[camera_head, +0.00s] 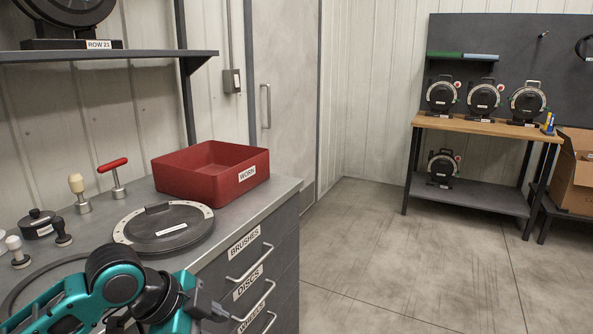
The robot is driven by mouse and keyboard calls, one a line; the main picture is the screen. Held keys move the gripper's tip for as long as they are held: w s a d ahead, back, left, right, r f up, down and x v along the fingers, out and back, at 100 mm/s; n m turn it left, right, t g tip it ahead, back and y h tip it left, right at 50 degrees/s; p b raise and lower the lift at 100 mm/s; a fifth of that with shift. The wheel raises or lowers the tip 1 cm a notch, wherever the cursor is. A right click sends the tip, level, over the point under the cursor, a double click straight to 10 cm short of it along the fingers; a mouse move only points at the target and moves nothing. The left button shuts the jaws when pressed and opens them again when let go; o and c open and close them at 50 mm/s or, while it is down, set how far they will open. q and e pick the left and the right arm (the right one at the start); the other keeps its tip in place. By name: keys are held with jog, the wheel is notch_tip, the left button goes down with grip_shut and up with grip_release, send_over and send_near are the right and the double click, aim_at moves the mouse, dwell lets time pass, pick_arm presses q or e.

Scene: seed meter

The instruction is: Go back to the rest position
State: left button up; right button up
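My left arm, teal and black, comes in at the lower left, in front of the grey workbench (285,192). Its elbow and wrist links cover the near part of the bench. A dark grey end piece, which looks like part of my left gripper (207,307), shows beside the drawer fronts. Its fingers cannot be made out, and I see nothing held. My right arm and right gripper are not in view.
On the bench are a red bin (212,172) labelled WORN, a round dark disc housing (164,228), a red-handled tool (114,176) and several knobs. A wooden-topped table (487,127) with seed meters stands far right beside a cardboard box (574,172). The floor between is clear.

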pick_arm(q)
notch_tip(320, 180, down, 6)
jog(key=d+f+n+t+h, duration=0.1)
jog(key=d+n+t, duration=0.2)
jog(key=n, duration=0.2)
jog(key=s+a+f+n+t+y+p, duration=0.2)
jog(key=s+a+f+n, duration=0.5)
jog(key=s+f, duration=0.5)
jog(key=s+n+t+y, duration=0.1)
jog(key=s+n+y, duration=0.1)
jog(key=shift+s+a+n+t+y, duration=0.2)
jog(key=shift+s+n+t+y, duration=0.1)
jog(key=shift+t, duration=0.1)
jog(key=shift+a, duration=0.1)
